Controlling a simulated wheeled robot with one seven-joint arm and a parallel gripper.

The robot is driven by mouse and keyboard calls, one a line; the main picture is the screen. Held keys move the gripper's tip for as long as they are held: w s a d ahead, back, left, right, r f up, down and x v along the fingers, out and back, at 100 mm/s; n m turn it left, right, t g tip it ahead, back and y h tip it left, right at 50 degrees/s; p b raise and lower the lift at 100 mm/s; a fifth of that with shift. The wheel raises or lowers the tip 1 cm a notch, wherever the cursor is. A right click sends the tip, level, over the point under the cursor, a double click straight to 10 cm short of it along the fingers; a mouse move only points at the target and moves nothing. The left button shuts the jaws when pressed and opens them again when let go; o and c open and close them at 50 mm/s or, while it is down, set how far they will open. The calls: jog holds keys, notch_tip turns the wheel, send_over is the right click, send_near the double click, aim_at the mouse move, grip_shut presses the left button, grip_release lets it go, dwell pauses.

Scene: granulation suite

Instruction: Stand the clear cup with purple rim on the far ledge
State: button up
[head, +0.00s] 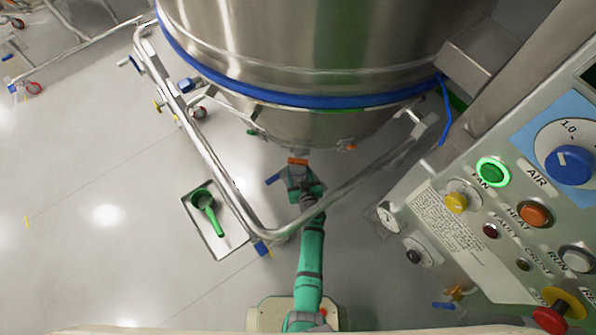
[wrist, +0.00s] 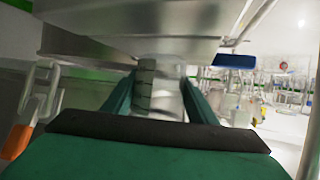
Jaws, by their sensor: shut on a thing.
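My gripper (head: 303,184) is at the end of my green arm, low under the steel vessel and inside the tubular frame. In the wrist view its two green fingers (wrist: 166,103) are closed around a pale, clear-looking thing (wrist: 170,88), which seems to be the clear cup. Its purple rim does not show, and most of it is hidden by the fingers and blurred. In the head view I cannot make out the cup. No ledge can be clearly picked out in either view.
The big steel vessel (head: 300,60) with a blue band hangs just above my gripper. A bent tube frame (head: 215,165) surrounds it. A green scoop (head: 206,208) lies in a tray (head: 220,250) on the floor. A control panel (head: 470,225) stands at right.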

jog(key=shift+f, duration=0.15)
jog(key=o, duration=1)
jog(key=v, duration=1.2)
jog(key=shift+s, duration=0.1)
